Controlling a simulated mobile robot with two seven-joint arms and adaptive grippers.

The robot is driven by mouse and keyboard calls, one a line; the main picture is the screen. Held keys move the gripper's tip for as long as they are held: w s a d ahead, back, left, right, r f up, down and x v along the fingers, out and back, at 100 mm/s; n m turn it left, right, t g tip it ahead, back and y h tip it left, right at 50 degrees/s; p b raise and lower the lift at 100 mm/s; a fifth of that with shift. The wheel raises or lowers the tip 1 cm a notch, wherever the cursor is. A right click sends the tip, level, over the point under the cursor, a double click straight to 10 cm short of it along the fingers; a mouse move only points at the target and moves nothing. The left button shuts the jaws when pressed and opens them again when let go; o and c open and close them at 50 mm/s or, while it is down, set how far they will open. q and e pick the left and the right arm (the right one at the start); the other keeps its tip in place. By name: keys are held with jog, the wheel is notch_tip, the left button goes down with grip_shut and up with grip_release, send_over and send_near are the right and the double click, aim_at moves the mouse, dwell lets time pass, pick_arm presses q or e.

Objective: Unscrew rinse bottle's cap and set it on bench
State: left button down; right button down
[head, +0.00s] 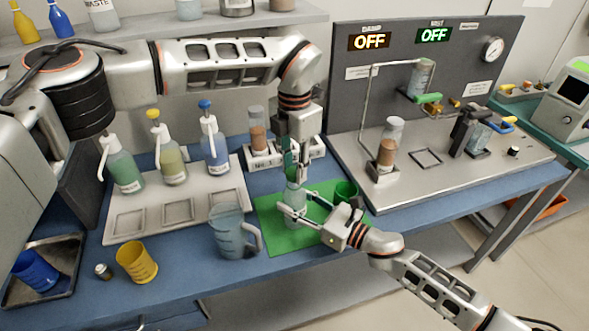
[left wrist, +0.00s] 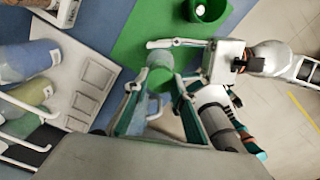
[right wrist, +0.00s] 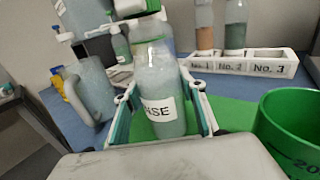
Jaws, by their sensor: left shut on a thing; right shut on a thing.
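The rinse bottle (head: 295,205) stands upright on the green mat (head: 270,228). Its label, partly reading "NSE", faces the right wrist view (right wrist: 158,108). My right gripper (head: 293,213) is shut around the bottle's body from the right, with one finger on each side. My left gripper (head: 291,168) points down from above and is shut at the bottle's top. In the left wrist view, the bottle (left wrist: 160,76) shows beyond the left fingers.
A green beaker (head: 346,191) stands close behind my right gripper. A clear pitcher (head: 230,235) and a yellow cup (head: 137,262) stand to the left. Several pump bottles (head: 172,165) stand on a pale tray. The blue bench (head: 190,270) has free room along its front.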

aim_at(294, 171)
pick_arm(q)
jog(key=shift+r, duration=0.3)
jog(key=shift+r, duration=1.95)
pick_arm(e)
jog(key=c, duration=1.2)
grip_release()
jog(key=shift+o, duration=0.2)
jog(key=shift+s+d, duration=0.1)
